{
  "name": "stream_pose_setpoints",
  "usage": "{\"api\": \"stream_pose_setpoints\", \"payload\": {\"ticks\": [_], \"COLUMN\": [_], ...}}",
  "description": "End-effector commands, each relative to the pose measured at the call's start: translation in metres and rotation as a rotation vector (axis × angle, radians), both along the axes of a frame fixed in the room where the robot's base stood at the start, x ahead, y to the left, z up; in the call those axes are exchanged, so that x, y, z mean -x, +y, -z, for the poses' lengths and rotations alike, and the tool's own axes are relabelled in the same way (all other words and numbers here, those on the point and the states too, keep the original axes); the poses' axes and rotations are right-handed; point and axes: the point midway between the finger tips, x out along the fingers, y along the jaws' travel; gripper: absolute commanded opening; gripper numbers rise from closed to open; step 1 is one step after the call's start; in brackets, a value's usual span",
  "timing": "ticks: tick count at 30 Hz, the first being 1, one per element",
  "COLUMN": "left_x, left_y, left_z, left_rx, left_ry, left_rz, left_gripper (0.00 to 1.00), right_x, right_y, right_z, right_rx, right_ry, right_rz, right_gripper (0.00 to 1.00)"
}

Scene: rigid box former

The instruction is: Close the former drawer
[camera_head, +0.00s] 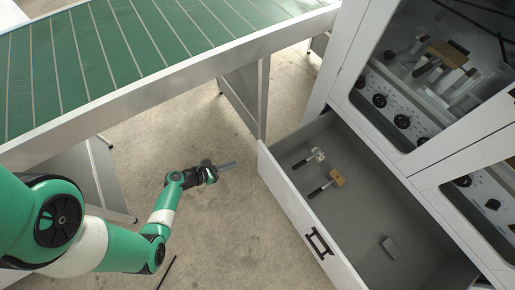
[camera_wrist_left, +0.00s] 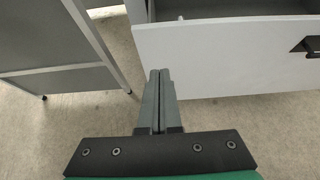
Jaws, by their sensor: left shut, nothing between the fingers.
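The former drawer (camera_head: 285,203) stands pulled out from the white machine at the right in the head view, its white front facing the lower left with a black handle (camera_head: 319,243). The drawer front (camera_wrist_left: 225,60) also shows in the left wrist view, with the handle (camera_wrist_left: 309,46) at its right edge. My left gripper (camera_head: 228,165) is shut and empty, just left of the drawer front's far end, apart from it in the head view. In the left wrist view its fingertips (camera_wrist_left: 159,75) overlap the left lower part of the front; contact cannot be told. My right gripper is not in view.
Inside the drawer lie two tools with black handles (camera_head: 320,190) and a small grey block (camera_head: 390,247). A green conveyor (camera_head: 130,50) with a metal frame stands at the upper left, its leg (camera_head: 262,95) close behind the drawer.

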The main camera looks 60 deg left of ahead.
Motion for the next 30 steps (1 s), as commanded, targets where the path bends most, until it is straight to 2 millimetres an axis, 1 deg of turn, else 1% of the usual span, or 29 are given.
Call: {"api": "stream_pose_setpoints", "payload": {"ticks": [1,4,7,18,21,24,27,30], "left_x": [-0.001,-0.008,-0.02,-0.089,-0.107,-0.119,-0.125,-0.128], "left_y": [0.0,0.0,0.001,0.006,0.008,0.009,0.01,0.01], "left_z": [-0.001,0.004,0.013,0.054,0.05,0.05,0.048,0.048], "left_rx": [-0.001,-0.003,-0.003,-0.005,-0.006,-0.005,-0.004,-0.003], "left_ry": [0.0,0.0,0.0,-0.002,-0.003,-0.001,-0.001,-0.001], "left_rz": [0.002,0.005,0.009,0.008,0.008,0.007,0.005,0.004], "left_gripper": [0.0,0.0,0.0,0.0,0.0,0.0,0.0,0.0], "right_x": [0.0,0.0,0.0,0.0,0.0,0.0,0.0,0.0], "right_y": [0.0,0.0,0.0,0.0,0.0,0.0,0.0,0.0], "right_z": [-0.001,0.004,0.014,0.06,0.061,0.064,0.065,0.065], "right_rx": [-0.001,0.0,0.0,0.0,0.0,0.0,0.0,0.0], "right_ry": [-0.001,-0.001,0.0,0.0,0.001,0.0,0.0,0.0], "right_rz": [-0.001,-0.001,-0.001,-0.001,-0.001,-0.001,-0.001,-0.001], "right_gripper": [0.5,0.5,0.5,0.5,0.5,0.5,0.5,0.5]}}
